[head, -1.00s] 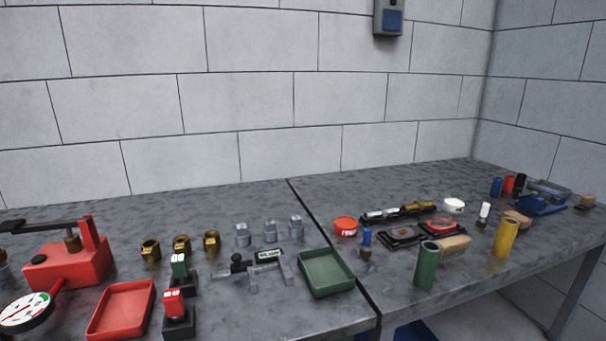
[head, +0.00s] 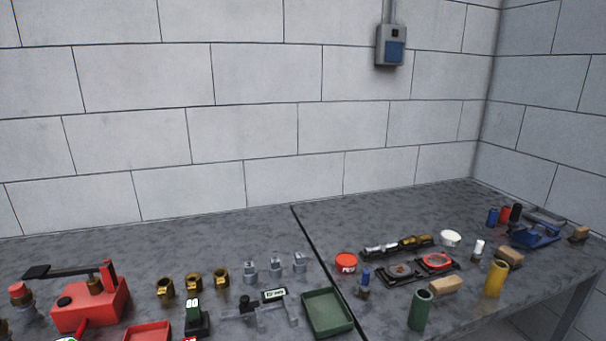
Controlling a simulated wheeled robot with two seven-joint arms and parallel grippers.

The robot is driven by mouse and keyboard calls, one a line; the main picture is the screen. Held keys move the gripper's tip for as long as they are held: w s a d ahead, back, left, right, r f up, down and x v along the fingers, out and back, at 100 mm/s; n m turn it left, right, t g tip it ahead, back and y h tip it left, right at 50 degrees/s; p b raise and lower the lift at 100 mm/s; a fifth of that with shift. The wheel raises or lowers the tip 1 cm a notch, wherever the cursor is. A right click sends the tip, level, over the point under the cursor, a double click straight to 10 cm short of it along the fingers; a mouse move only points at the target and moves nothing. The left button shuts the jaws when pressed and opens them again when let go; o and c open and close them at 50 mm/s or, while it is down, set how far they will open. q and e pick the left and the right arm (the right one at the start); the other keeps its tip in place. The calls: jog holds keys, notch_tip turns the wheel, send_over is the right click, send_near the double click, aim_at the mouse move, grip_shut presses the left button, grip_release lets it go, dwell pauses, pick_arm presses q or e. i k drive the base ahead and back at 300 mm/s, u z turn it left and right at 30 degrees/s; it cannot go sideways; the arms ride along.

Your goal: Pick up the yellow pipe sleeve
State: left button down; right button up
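The yellow pipe sleeve (head: 495,279) stands upright on the right-hand table, near its front edge, in the head view. A similar green sleeve (head: 420,310) stands upright to its left, closer to the front edge. Neither of my grippers shows in the head view, so their state cannot be seen.
A wooden block (head: 446,285) lies between the two sleeves, and another wooden block (head: 509,257) lies behind the yellow one. Black-and-red parts (head: 436,261) and a blue vise-like tool (head: 535,235) are farther back. A green tray (head: 327,313) sits left of the table seam.

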aim_at(497, 275)
jog(key=z, duration=3.1)
jog(key=i, duration=2.5)
jog(key=u, duration=2.4)
